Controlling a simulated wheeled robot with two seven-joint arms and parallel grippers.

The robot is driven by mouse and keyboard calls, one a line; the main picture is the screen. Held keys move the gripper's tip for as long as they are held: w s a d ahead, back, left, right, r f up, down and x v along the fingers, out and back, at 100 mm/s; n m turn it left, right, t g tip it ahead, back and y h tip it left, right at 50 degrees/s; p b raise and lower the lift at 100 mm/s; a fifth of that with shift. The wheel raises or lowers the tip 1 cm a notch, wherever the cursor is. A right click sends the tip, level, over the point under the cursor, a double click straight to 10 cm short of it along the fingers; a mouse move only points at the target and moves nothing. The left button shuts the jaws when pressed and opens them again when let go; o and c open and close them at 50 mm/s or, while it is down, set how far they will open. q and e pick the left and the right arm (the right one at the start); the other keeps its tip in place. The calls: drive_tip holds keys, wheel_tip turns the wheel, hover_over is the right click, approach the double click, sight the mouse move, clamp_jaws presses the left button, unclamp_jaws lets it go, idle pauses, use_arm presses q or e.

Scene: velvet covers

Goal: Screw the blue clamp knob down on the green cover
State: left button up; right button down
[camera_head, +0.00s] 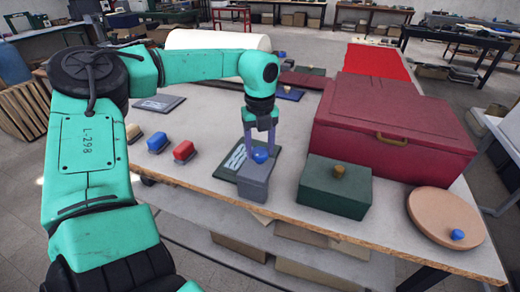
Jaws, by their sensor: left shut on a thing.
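My left gripper (261,146), with purple fingers, points down and is shut on a blue knob (260,156). The knob is at the top of a grey block (254,184) near the table's front edge; I cannot tell whether it rests on the block or is just above it. A flat dark green panel with pale stripes (228,172) lies behind and left of the block, partly hidden by it. A green box (322,199) with a brass knob (339,171) stands to the right. Another blue knob (457,234) sits on a round tan disc (432,218). My right gripper is out of view.
A large dark red chest (392,157) stands behind the green box. A white roll (215,40) and red cloth (376,60) are at the back. Bare table shows left of the panel.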

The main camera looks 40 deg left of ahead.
use_arm(q)
drive_tip(key=shift+m+b, duration=0.65)
drive_tip(key=shift+m, duration=0.55)
drive_tip(key=m+b, duration=0.1)
drive_tip(key=m, duration=0.2)
drive_tip(key=shift+w+m, duration=0.1)
drive_tip(key=shift+m, duration=0.2)
drive_tip(key=m, duration=0.3)
drive_tip(key=shift+r+m, duration=0.1)
drive_tip(key=shift+m, duration=0.2)
drive_tip(key=m, duration=0.3)
drive_tip(key=shift+m, duration=0.3)
drive_tip(key=m, duration=0.4)
drive_tip(key=shift+m, duration=0.3)
drive_tip(key=m, duration=0.3)
drive_tip(key=shift+m, duration=0.3)
drive_tip(key=m, duration=0.4)
drive_tip(key=shift+m+p, duration=0.4)
drive_tip(key=shift+m, duration=1.6)
